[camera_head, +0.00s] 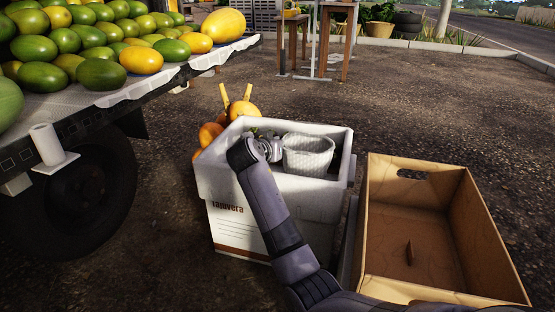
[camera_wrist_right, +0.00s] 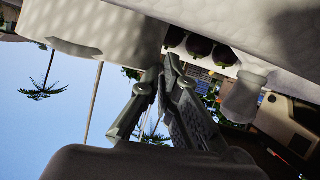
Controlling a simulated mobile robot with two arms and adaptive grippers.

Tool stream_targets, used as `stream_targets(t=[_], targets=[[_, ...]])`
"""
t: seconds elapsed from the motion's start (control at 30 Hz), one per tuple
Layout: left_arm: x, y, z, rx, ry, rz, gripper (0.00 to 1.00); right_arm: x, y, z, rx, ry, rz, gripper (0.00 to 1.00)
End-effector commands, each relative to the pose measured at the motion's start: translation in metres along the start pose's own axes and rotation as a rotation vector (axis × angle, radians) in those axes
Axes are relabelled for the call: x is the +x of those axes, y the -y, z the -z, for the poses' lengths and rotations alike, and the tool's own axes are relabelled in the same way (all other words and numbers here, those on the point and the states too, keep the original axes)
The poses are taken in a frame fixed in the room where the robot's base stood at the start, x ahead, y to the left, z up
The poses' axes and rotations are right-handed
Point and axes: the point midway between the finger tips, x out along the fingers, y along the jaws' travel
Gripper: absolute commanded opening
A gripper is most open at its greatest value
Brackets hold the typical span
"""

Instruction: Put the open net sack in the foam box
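The open net sack (camera_head: 308,157), a whitish mesh tub shape, is upright within the opening of the white foam box (camera_head: 265,223) in the head view. I cannot tell whether its base rests on anything. My right gripper (camera_head: 275,150) reaches over the box at the left side of the sack. In the right wrist view, the gripper's fingertips (camera_wrist_right: 161,73) are close together at the edge of the sack (camera_wrist_right: 105,30) and appear shut on it. The exact contact is hard to see. My left gripper is not in view.
An empty brown crate (camera_head: 405,240) stands right of the foam box. Orange fruit (camera_head: 243,110) lies behind the box. A truck bed (camera_head: 120,92) with green and yellow fruit is at left. Dark purple produce (camera_wrist_right: 200,45) shows in the wrist view.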

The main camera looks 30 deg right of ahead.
Motion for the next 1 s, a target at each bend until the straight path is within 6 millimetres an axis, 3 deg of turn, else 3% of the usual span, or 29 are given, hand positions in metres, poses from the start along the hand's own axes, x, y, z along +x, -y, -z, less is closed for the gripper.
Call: stream_targets(t=[0.03,0.17,0.53,0.87,1.0], targets=[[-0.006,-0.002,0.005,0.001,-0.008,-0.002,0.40,0.005,0.001,-0.013,-0.003,0.002,-0.001,0.00],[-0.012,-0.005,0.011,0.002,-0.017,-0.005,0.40,0.012,0.003,-0.029,-0.002,0.001,-0.001,0.00],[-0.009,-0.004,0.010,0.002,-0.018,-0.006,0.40,0.012,0.003,-0.030,-0.001,0.001,0.000,0.00],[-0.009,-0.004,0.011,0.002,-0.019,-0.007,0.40,0.012,0.003,-0.030,-0.001,0.002,0.000,0.24],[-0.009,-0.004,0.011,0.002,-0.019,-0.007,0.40,0.012,0.003,-0.030,-0.001,0.002,-0.001,0.25]])
